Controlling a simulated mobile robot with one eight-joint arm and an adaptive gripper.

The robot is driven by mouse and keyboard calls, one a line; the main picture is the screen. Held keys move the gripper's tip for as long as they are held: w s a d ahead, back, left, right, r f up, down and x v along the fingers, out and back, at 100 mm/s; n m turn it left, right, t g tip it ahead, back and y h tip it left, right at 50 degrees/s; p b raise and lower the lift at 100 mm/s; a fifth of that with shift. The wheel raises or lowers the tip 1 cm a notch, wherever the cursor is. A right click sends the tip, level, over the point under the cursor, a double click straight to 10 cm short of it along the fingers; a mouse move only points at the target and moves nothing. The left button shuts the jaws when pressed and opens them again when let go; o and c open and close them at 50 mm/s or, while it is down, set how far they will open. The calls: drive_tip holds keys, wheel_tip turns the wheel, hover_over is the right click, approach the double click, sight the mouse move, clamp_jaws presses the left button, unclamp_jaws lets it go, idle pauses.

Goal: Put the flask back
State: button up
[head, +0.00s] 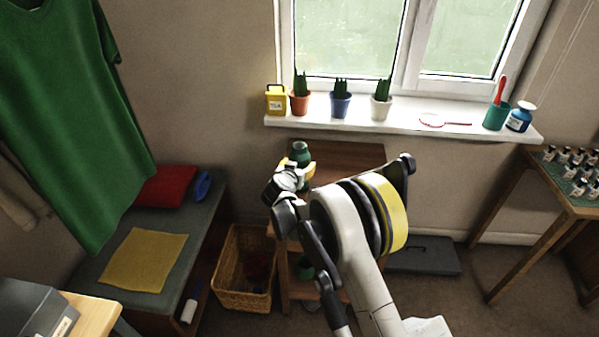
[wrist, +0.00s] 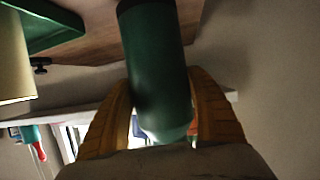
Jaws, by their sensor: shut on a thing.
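The green flask (head: 300,152) with a dark end is in my gripper (head: 299,167), above or in front of the small wooden shelf unit (head: 350,150) below the window. In the wrist view, the flask (wrist: 157,60) lies between the two yellow fingers of my gripper (wrist: 160,85), which are shut on it. The flask looks roughly upright in the head view. My arm covers much of the shelf unit's front. I cannot tell whether the flask's base touches the shelf top.
The window sill (head: 400,121) above holds several pots and small containers. A wicker basket (head: 240,292) stands left of the shelf unit. A wooden table (head: 560,192) with small bottles stands at the right.

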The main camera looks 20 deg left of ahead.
drive_tip(key=shift+f, duration=0.4)
drive_tip(key=shift+f, duration=0.15)
drive_tip(key=o, duration=1.4)
drive_tip(key=shift+s+r, duration=0.25)
drive_tip(key=p+v, duration=0.4)
drive_tip(key=v, duration=0.7)
drive_tip(key=shift+s, duration=0.2)
drive_tip(key=shift+d+r, duration=0.1)
drive_tip(key=shift+d, duration=0.05)
